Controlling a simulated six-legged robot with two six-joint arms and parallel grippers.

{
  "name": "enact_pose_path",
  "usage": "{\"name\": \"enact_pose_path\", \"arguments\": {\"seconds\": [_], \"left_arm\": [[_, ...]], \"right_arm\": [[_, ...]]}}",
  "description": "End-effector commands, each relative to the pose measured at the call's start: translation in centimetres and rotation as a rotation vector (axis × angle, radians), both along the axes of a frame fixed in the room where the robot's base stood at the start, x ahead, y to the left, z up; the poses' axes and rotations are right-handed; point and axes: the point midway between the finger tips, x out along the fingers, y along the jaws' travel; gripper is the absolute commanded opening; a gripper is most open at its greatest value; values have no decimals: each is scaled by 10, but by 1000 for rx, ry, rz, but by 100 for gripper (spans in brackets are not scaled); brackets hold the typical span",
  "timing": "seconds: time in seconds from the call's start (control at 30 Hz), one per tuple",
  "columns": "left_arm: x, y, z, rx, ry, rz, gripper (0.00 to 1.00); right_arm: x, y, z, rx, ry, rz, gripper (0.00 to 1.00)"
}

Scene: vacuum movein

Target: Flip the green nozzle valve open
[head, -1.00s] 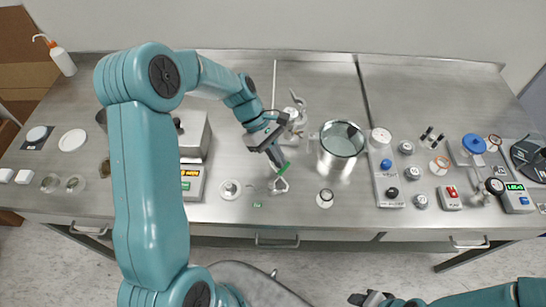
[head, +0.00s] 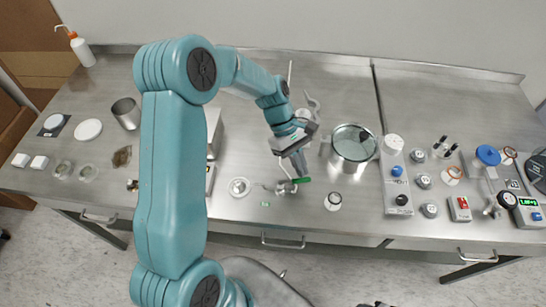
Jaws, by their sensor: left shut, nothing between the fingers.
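The nozzle valve's green handle (head: 302,180) is a short lever on a small metal nozzle (head: 281,188) near the front middle of the bench. The handle lies nearly level in the picture, pointing right. My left gripper (head: 301,170) is shut and empty, pointing down just behind the handle. Its fingertips are at or very close to the handle; I cannot tell whether they touch. Only a dark sliver of my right gripper (head: 372,304) shows at the bottom edge, so its jaws are hidden.
A large glass-topped metal vessel (head: 352,148) stands right of my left gripper. A small white-topped bottle (head: 333,201) stands close in front of it. A round white fitting (head: 239,187) sits left of the nozzle. A control panel (head: 397,183) and several knobs fill the right side.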

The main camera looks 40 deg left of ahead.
Motion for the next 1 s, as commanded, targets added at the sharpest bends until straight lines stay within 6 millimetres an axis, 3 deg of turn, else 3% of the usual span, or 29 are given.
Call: {"name": "enact_pose_path", "arguments": {"seconds": [0.5,1.0], "left_arm": [[-14,6,0,-1,2,-3,0],[-13,8,7,0,0,-3,0]], "right_arm": [[0,0,0,0,0,0,43],[0,0,7,0,0,0,43]]}}
